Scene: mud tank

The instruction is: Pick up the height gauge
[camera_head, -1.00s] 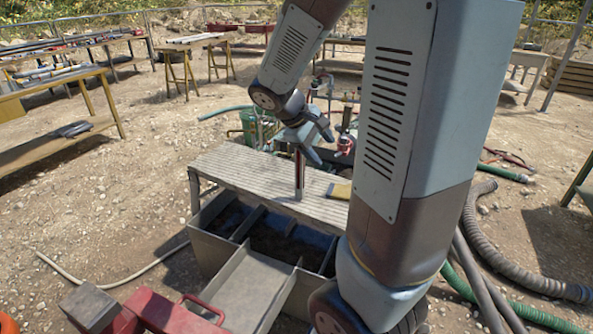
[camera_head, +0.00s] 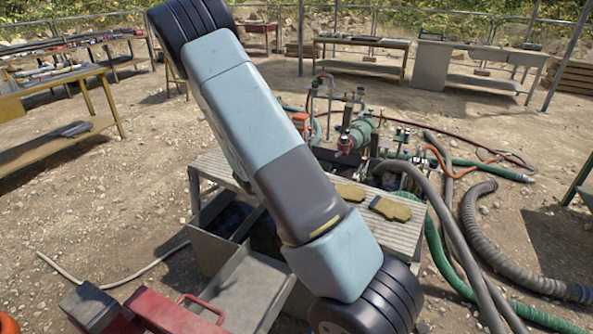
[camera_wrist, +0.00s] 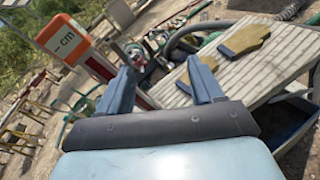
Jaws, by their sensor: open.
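The height gauge (camera_wrist: 66,38) shows in the wrist view at upper left, with an orange head and a white "cm" label. Its narrow post runs down to the right and passes behind my left finger; its lower end is hidden by the gripper body. My gripper (camera_wrist: 162,65) is open, its two blue-grey fingers spread close to the gauge post. I cannot tell whether a finger touches it. In the head view my arm hides the gripper and most of the gauge; a small orange patch (camera_head: 300,121) beside the arm may be its head.
A slatted bench top (camera_head: 405,232) spans a mud tank (camera_head: 208,248) with a metal chute (camera_head: 250,290). Two yellow gloves (camera_head: 391,208) with dark cuffs lie on the slats. Pumps and pipes (camera_head: 350,130) stand behind. Thick hoses (camera_head: 480,240) lie at right.

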